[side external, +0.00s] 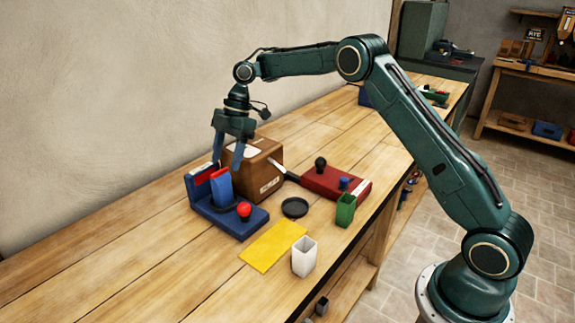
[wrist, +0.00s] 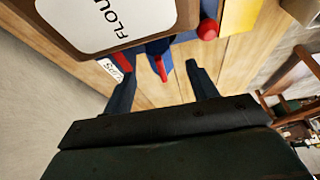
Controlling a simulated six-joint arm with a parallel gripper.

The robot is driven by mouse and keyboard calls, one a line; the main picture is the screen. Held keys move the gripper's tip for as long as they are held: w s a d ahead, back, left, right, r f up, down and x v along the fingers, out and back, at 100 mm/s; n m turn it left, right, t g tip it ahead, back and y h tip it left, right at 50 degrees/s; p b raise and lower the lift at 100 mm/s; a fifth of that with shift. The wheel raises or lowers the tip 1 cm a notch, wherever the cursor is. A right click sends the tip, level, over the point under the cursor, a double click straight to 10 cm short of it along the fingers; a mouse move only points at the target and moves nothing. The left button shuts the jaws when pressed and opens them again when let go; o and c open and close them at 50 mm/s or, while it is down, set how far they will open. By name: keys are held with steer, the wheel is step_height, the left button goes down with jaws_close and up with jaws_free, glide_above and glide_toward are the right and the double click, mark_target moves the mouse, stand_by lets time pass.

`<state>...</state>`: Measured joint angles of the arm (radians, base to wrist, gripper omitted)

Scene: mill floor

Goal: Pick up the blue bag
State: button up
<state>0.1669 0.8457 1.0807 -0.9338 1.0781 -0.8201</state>
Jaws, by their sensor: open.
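The blue bag (side external: 222,184) stands upright at the blue stand (side external: 252,221), which has a red knob on it. My gripper (side external: 227,164) is open above the bag, pointing down, with one finger to each side of its top. I cannot tell whether the fingers touch it. In the wrist view, my gripper (wrist: 160,68) has its fingers apart, and the blue bag (wrist: 157,47) shows between and beyond them, partly hidden by a brown box.
The brown box (side external: 262,177), labelled flour, stands close behind my gripper. A red device (side external: 330,184), black dish (side external: 295,208), green cup (side external: 345,210), white cup (side external: 304,258) and yellow sheet (side external: 272,245) lie to the right. The bench's front left is clear.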

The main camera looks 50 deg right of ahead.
mark_target(222, 179)
steer(key=shift+x, duration=1.25)
steer(key=shift+x, duration=2.5)
steer(key=c, duration=1.2)
steer(key=shift+r, duration=0.1)
